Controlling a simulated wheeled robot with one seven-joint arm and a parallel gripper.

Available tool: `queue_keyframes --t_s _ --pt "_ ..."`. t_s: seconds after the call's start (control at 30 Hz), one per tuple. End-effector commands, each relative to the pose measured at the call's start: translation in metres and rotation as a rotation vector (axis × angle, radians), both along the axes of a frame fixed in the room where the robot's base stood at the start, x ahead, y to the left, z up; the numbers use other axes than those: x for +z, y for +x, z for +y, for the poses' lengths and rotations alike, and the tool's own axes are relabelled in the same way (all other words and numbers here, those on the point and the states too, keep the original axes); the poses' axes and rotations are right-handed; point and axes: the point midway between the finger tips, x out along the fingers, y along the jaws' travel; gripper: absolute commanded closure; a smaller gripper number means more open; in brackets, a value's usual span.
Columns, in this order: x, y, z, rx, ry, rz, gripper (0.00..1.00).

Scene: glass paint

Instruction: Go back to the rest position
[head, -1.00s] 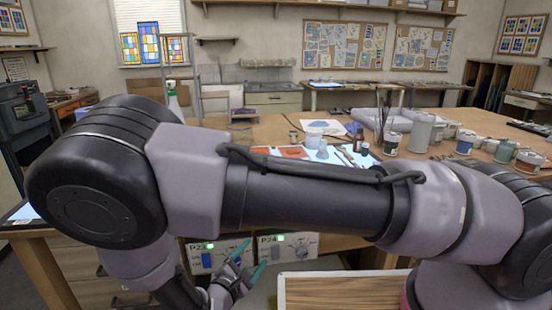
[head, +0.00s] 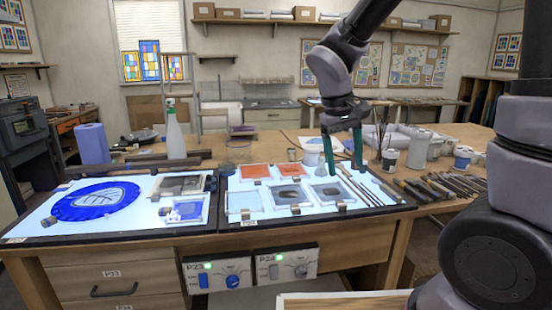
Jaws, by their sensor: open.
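My gripper (head: 343,152) hangs from my arm at the upper right of centre in the head view. Its two green-tipped fingers point down and are apart, with nothing between them. It is above the back right part of the right light panel (head: 233,184). My arm comes down to it from the top of the picture, and more of my arm stands at the right edge.
The left light panel (head: 30,226) bears a blue disc (head: 97,201) with a leaf shape. Orange and grey glass pieces lie on the right panel. A spray bottle (head: 174,135), blue roll (head: 91,144), tools (head: 440,188) and cans (head: 418,148) stand around. Two control boxes (head: 217,273) (head: 287,265) hang in front.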

Motion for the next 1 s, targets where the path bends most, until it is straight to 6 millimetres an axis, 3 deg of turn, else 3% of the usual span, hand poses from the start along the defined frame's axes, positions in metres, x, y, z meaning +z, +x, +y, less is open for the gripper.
queue_keyframes --t_s 0.03,0.2,0.5,0.7,1.0 --pt "0.018 -0.004 -0.013 -0.065 0.068 -0.037 0.24" --pt "0.065 -0.022 -0.044 -0.243 0.267 -0.162 0.24" --pt "0.129 -0.059 -0.080 -0.476 0.523 -0.437 0.24" --pt "0.145 -0.071 -0.086 -0.531 0.583 -0.529 0.24" --pt "0.147 -0.072 -0.087 -0.535 0.589 -0.538 0.24"
